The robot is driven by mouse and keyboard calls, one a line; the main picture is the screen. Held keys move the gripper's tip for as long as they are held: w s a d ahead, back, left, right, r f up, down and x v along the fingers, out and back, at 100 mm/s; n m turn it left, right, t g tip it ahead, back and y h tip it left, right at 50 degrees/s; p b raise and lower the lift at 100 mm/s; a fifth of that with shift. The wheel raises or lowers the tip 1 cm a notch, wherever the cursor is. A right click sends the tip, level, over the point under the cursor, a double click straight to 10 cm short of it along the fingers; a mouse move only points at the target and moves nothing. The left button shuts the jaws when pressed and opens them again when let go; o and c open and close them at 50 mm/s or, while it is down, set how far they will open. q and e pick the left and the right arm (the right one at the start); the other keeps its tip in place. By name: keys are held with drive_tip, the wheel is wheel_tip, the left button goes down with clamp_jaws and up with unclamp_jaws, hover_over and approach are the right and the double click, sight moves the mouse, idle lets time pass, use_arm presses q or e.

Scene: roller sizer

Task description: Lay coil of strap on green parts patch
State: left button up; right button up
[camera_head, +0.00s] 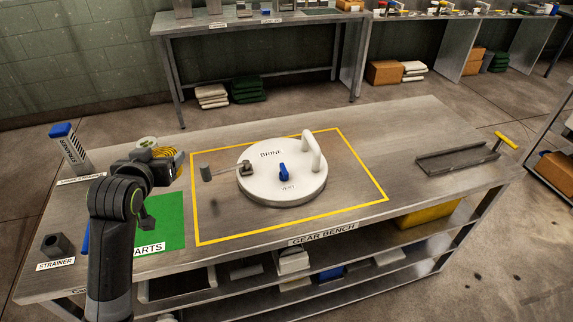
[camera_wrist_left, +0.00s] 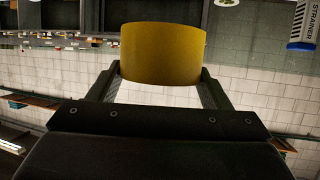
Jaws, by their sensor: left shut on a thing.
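My left gripper (camera_head: 170,163) is shut on the yellow coil of strap (camera_head: 165,152). The coil is up in the air at the left of the bench, past the far edge of the green parts patch as seen in the head view. In the left wrist view, the yellow coil (camera_wrist_left: 163,53) sits between the two fingers of my left gripper (camera_wrist_left: 163,84). The green parts patch (camera_head: 170,220) lies flat on the bench; my left arm hides its left part. My right gripper is not in view.
A white round lid (camera_head: 260,187) with a handle and blue vent knob stands inside a yellow outline. A blue-capped canister (camera_head: 70,150) stands at the far left, a dark hex block (camera_head: 56,245) at the near left. A metal tray (camera_head: 455,158) lies at the right.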

use_arm(q)
drive_tip(key=shift+n+y, duration=0.3)
drive_tip(key=shift+y, duration=0.2)
drive_tip(key=a+f, duration=0.4)
drive_tip(key=w+a+f, duration=0.1)
drive_tip(key=a+f, duration=0.3)
drive_tip(key=w+a+f, duration=0.1)
drive_tip(key=a+f, duration=0.3)
drive_tip(key=a, duration=0.1)
drive_tip(key=shift+w+f, duration=0.2)
drive_tip(key=shift+f, duration=0.2)
wheel_tip(320, 180, down, 10)
drive_tip(key=shift+a+f+p, duration=0.1)
drive_tip(key=shift+p, duration=0.45)
drive_tip(key=shift+s+f, duration=0.1)
drive_tip(key=shift+f, duration=0.05)
drive_tip(key=o, duration=1)
